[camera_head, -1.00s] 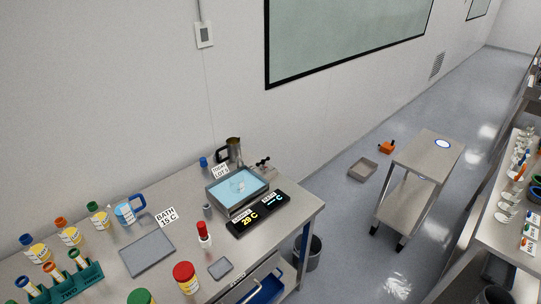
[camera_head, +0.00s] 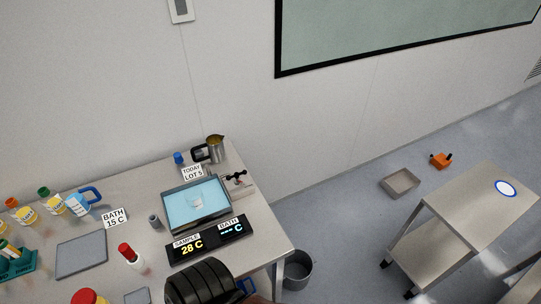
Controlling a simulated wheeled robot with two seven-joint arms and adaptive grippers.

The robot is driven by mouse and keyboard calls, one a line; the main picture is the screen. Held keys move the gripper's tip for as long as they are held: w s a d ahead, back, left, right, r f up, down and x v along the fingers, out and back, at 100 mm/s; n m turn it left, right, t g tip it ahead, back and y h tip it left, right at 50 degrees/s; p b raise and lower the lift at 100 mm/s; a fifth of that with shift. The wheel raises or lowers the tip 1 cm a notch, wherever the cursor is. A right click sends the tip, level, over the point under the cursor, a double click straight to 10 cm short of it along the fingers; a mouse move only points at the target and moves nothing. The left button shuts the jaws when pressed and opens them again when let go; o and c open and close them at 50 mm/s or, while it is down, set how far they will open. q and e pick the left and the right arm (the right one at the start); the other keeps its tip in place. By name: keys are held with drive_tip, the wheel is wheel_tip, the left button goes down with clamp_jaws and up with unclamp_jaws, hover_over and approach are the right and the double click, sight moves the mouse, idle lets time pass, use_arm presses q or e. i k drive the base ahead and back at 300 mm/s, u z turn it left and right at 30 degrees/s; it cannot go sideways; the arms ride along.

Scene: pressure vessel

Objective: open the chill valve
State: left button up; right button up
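A small valve with a black handle (camera_head: 236,177) sits on a pale block at the right side of the bath, near the table's right edge. I take it for the chill valve; its exact handle setting is too small to tell. The bath (camera_head: 168,222) is a metal tray of light blue liquid with a clear vessel (camera_head: 195,200) in it. The display (camera_head: 207,240) in front reads SAMPLE 28 C and BATH with dashes. Neither gripper shows. A black ribbed form at the bottom edge hides part of the table front.
A metal jug (camera_head: 215,149) and a blue-capped bottle (camera_head: 179,158) stand behind the bath. A red-capped bottle (camera_head: 130,255) and a grey pad (camera_head: 81,254) are to the left.

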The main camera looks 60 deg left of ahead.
sight(236, 175)
drive_tip(key=z, duration=0.05)
drive_tip(key=i, duration=0.45)
drive_tip(key=u, duration=2.75)
